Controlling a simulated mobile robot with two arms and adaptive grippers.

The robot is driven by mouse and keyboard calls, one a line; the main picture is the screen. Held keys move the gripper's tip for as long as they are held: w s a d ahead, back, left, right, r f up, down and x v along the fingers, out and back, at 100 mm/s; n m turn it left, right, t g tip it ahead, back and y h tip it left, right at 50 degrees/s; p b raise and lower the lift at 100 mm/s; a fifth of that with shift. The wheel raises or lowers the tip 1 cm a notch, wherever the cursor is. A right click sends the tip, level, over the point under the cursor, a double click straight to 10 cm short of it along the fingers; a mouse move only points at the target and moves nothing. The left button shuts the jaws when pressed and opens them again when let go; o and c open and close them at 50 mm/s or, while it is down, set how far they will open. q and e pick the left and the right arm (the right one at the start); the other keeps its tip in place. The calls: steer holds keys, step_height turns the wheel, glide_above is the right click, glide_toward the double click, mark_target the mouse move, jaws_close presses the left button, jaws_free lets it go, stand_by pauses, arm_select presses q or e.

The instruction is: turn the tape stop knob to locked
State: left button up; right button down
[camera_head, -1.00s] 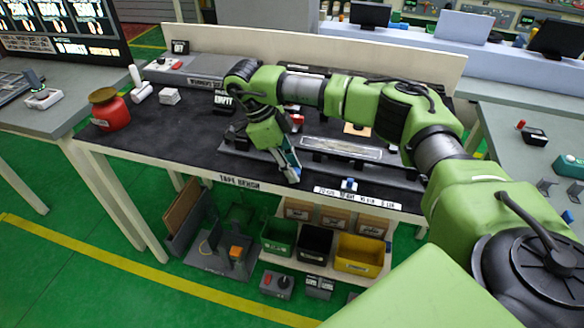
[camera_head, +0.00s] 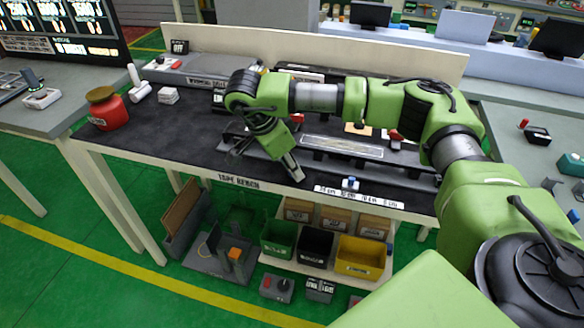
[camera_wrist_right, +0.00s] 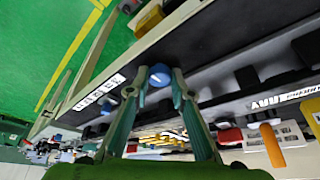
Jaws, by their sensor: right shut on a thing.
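My right gripper (camera_head: 294,174) reaches down to the front edge of the tape bench (camera_head: 185,150). In the right wrist view its two teal fingers (camera_wrist_right: 159,85) are closed about a round blue knob (camera_wrist_right: 160,74), one fingertip on each side. The knob sits on the dark bench surface near its front edge. In the head view the fingers hide it. Its pointer or any locked mark cannot be made out. My left gripper is in neither view.
A small blue-topped part (camera_head: 350,183) stands right of the gripper by a white length label strip (camera_head: 358,197). A long rail (camera_head: 340,146) lies behind the gripper. A red jar (camera_head: 107,110) is at the bench's left. Coloured bins (camera_head: 360,258) sit below.

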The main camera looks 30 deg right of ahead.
steer(key=shift+r, duration=0.1)
stand_by(0.3)
steer(key=c, duration=2.1)
jaws_free()
steer(key=v, duration=1.2)
steer(key=shift+d, duration=0.1)
